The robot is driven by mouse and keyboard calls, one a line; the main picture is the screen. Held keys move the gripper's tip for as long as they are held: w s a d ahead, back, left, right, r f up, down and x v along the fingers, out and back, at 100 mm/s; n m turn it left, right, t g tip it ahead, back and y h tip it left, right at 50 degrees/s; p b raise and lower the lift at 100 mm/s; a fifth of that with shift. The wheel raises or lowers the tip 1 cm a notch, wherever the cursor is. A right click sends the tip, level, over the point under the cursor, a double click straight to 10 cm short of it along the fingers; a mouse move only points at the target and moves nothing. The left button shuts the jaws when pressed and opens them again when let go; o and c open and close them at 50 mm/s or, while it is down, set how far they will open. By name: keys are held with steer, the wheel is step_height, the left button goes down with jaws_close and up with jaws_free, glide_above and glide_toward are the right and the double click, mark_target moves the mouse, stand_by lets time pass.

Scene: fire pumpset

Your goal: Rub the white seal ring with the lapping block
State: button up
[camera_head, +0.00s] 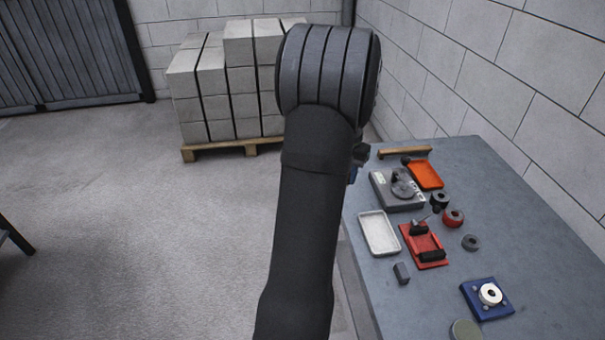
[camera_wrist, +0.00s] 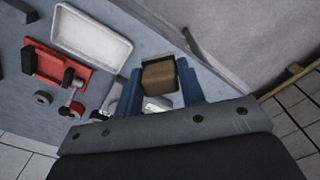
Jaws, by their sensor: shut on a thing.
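The white seal ring (camera_head: 490,293) lies on a blue square fixture (camera_head: 474,298) near the table's front right in the head view. It does not show in the wrist view. My gripper (camera_wrist: 158,71) is shut on a brown block (camera_wrist: 159,77), held between two blue fingers; this looks like the lapping block. A dark strip shows along the block's far edge. In the head view my arm hides the block and most of the gripper; only a small blue and dark part shows beside the arm, near the table's far left edge, well away from the ring.
The grey table (camera_head: 540,220) holds a white tray (camera_head: 379,233), a red fixture (camera_head: 424,245), an orange tray (camera_head: 427,175), a grey device (camera_head: 387,197), a small dark block (camera_head: 401,273) and loose rings. A block wall borders its right side.

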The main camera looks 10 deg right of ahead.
steer(key=s+d+m, duration=0.3)
steer(key=s+d, duration=0.6)
steer(key=d, duration=0.4)
steer(key=m, duration=0.7)
glide_toward(494, 301)
steer(key=shift+f, duration=2.25)
steer(key=shift+w+d+f, duration=0.2)
steer(key=shift+w+f, duration=0.45)
steer(key=shift+f, duration=0.2)
steer(key=shift+c, duration=0.4)
steer(key=shift+w+d, duration=0.25)
steer(key=shift+w, duration=0.3)
steer(key=shift+w+d, duration=0.25)
steer(key=shift+w, duration=0.3)
steer(key=shift+s+a, duration=0.25)
steer(key=shift+s, duration=0.35)
steer(key=shift+s+a, duration=0.25)
steer(key=shift+s, duration=0.35)
steer(key=shift+s+a, duration=0.25)
steer(key=shift+s, duration=0.35)
step_height(494, 301, up, 8)
steer(key=shift+r, duration=0.1)
